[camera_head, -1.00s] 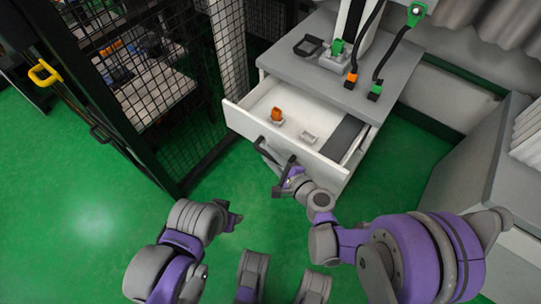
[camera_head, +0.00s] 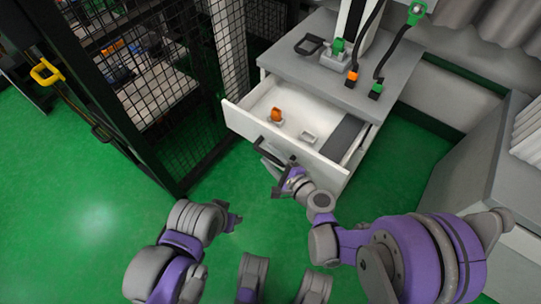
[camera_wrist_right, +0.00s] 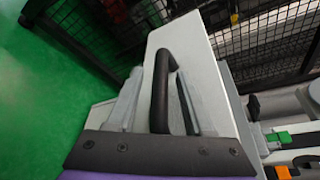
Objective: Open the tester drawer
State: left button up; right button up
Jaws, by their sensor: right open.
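The white tester drawer (camera_head: 235,118) stands pulled out of the grey-topped cabinet (camera_head: 330,84), with its inside showing. Its dark bar handle (camera_head: 267,153) is on the front face. My right gripper (camera_head: 283,177) is at the drawer front, beside the handle. In the right wrist view the handle (camera_wrist_right: 161,88) rises between the two open fingers of this gripper (camera_wrist_right: 157,105), with a gap on each side. My left gripper (camera_head: 234,221) hangs low over the floor, apart from the drawer; its jaws are too small to read.
An orange item (camera_head: 276,115) and a small light tray (camera_head: 308,137) lie in the drawer. A black mesh fence (camera_head: 185,150) stands close on the left. Green floor (camera_head: 90,200) is clear at the lower left. A grey cabinet (camera_head: 475,150) stands at the right.

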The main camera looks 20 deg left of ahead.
jog(key=p+v, duration=0.1)
jog(key=v, duration=0.9)
jog(key=shift+s+d, duration=0.2)
jog(key=shift+d, duration=0.1)
jog(key=shift+r, duration=0.15)
